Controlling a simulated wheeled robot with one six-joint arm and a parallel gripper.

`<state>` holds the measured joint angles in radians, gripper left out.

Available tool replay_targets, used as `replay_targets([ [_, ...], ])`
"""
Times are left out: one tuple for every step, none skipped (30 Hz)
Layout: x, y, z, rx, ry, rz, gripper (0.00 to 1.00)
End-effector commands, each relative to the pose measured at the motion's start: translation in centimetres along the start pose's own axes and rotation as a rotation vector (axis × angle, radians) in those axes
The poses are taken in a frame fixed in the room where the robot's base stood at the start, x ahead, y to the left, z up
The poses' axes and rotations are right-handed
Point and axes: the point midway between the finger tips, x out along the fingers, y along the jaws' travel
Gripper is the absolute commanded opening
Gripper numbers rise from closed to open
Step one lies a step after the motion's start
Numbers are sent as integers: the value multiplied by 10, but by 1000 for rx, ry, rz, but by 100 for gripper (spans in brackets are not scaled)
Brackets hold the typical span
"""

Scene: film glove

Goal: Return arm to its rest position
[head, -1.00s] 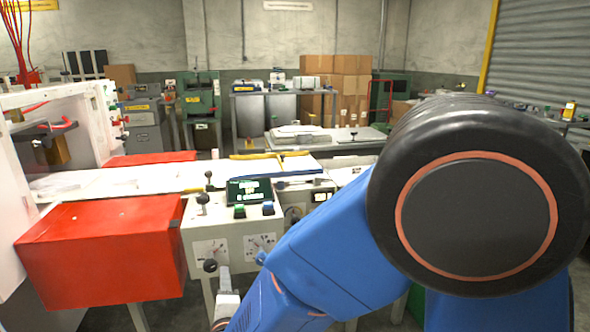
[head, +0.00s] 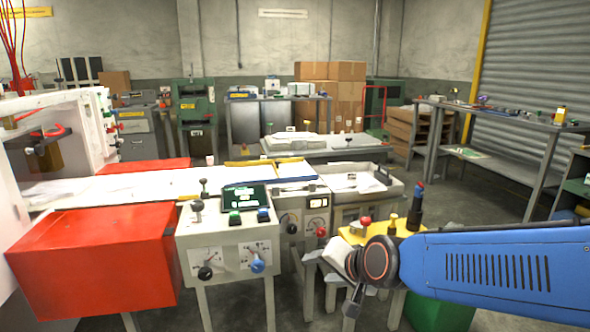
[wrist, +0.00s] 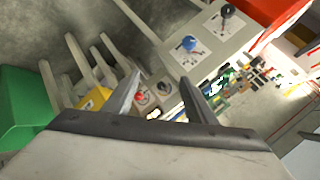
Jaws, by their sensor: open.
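My gripper (wrist: 160,77) is open in the wrist view, with its two grey fingers apart and nothing between them. Beyond the fingers are the control panels, with a red button (wrist: 140,97) and a blue knob (wrist: 189,43). In the head view my blue arm (head: 490,262) reaches in from the right edge, with its dark round joint toward the middle. The wrist end is small there, just left of that joint, and overlaps the yellow-topped stand (head: 352,236); finger details are hard to make out.
A machine with a red box (head: 95,255) and a control console (head: 228,245) stands at left and centre. A green bin (head: 440,312) is below my arm. A grey workbench (head: 500,122) stands at right. Open floor (head: 455,200) lies between the machine and bench.

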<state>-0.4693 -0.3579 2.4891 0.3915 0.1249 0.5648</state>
Motion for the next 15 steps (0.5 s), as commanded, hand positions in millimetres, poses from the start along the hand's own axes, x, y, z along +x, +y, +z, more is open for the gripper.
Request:
replay_targets([
  [-16, 14, -6, -40, -3, 26, 51],
  [-24, 22, -8, -69, -10, 44, 51],
  [-35, 34, -10, -109, -20, 70, 51],
  [-44, 43, -10, -139, -29, 90, 51],
  [-53, 52, -10, -167, -37, 110, 51],
  [-65, 64, -11, -205, -48, 138, 51],
  [-74, 74, -11, -232, -58, 160, 51],
  [-83, 83, -11, -259, -67, 182, 51],
  [-95, 96, -10, -294, -80, 213, 51],
  [-105, 105, -9, -319, -91, 236, 51],
  [-115, 115, -8, -344, -102, 260, 51],
  [-127, 128, -6, -376, -118, 292, 51],
  [-137, 137, -4, -398, -131, 316, 51],
  [-146, 146, -2, -419, -143, 340, 51],
  [-158, 157, 2, -443, -161, 370, 51],
])
